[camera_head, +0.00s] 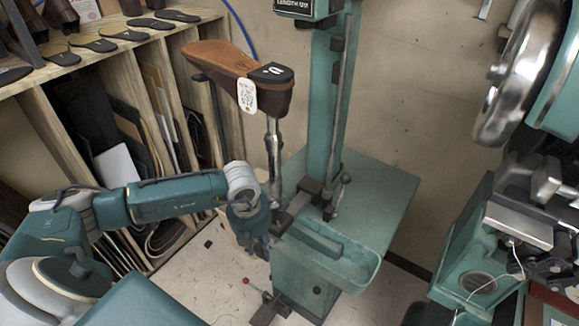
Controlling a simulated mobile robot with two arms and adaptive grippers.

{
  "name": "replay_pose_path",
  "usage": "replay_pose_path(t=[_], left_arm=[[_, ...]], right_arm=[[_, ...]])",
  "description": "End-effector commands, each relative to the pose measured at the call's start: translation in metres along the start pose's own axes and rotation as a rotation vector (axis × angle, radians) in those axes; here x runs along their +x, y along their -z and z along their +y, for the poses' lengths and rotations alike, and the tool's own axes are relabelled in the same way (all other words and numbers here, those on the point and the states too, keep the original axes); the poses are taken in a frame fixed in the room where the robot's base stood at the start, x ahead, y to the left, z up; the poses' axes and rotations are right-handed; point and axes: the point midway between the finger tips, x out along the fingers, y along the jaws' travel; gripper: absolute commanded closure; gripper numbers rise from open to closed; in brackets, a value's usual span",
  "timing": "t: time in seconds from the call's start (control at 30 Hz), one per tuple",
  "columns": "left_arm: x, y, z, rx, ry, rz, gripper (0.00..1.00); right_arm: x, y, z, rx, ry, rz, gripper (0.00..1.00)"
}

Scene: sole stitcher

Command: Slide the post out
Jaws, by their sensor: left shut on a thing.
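The post (274,150) is an upright metal rod rising from the base of the green machine. It carries a shoe form (277,97) with a brown leather sole (222,60) and a white paper tag. My left gripper (262,243) is low, just left of the post's foot, pointing down. Its fingers are shut on a part at the post's base, largely hidden by the gripper itself; I cannot tell which part. My right gripper is out of view.
The green machine (385,190) has a column behind the post and a tray (362,272) to the right. A wooden shelf (140,50) with soles on top stands at the left. Another machine with a metal wheel (515,85) is at the right. A pedal lies on the floor below.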

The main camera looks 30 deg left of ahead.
Motion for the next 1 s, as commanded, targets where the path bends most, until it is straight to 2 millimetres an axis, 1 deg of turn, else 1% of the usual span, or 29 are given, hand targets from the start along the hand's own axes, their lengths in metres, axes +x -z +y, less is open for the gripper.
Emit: replay_pose_path(t=[0.03, 0.4, 0.8, 1.0], left_arm=[[0.001, 0.006, -0.002, 0.006, 0.002, 0.008, 1.00], [-0.001, 0.029, -0.001, 0.006, 0.001, 0.009, 1.00], [-0.003, 0.053, -0.001, 0.006, 0.003, 0.009, 1.00], [-0.004, 0.060, -0.002, 0.004, 0.004, 0.008, 1.00]], right_arm=[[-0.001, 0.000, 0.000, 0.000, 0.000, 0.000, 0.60], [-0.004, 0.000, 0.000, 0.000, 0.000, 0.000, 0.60], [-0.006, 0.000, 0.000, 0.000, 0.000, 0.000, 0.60], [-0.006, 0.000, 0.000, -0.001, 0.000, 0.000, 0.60]])
